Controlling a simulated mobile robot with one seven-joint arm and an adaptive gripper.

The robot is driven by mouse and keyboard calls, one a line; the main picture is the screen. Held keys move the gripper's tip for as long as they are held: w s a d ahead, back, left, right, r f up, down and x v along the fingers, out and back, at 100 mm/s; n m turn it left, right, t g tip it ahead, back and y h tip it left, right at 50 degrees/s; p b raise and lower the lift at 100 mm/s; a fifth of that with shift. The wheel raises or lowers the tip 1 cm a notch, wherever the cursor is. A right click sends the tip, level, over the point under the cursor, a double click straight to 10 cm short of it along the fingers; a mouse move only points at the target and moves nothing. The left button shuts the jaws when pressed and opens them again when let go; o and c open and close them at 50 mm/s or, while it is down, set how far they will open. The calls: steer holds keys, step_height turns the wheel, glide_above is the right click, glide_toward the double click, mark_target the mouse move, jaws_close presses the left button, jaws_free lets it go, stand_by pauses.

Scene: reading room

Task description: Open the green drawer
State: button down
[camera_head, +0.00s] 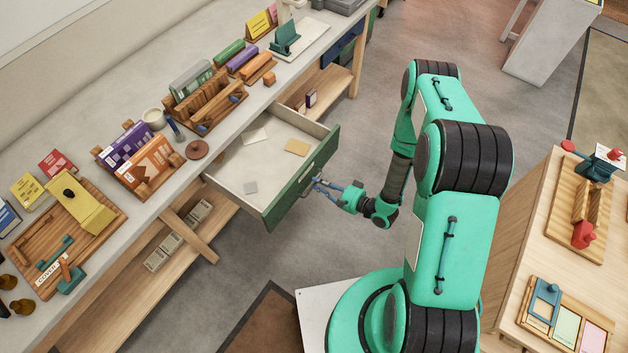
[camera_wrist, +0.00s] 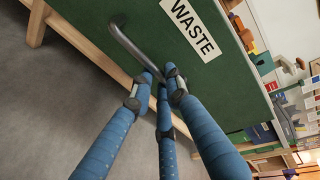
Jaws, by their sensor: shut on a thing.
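The green drawer (camera_head: 303,187) stands pulled out from under the long counter in the head view, its inside showing with a few flat cards on its floor. In the wrist view its green front (camera_wrist: 115,20) fills the upper part, with a grey bar handle (camera_wrist: 125,43) and a white label reading "WASTE" (camera_wrist: 193,26). My gripper (camera_head: 318,184) is at the drawer's front. In the wrist view the blue fingers of my gripper (camera_wrist: 163,78) close around the handle near its right end.
The counter (camera_head: 225,135) carries wooden racks, books, a cup (camera_head: 153,118) and a yellow stand (camera_head: 88,208). A wooden table (camera_head: 508,285) with trays is at the right. A blue drawer front (camera_head: 343,42) sits farther along the counter. Grey floor is free beyond the drawer.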

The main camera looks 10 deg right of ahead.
steer(key=shift+d, duration=0.1)
steer(key=c, duration=1.7)
jaws_free()
steer(key=shift+o, duration=0.2)
steer(key=shift+s, duration=0.1)
steer(key=v, duration=1.1)
steer(key=shift+s+d, duration=0.25)
steer(key=shift+d, duration=0.1)
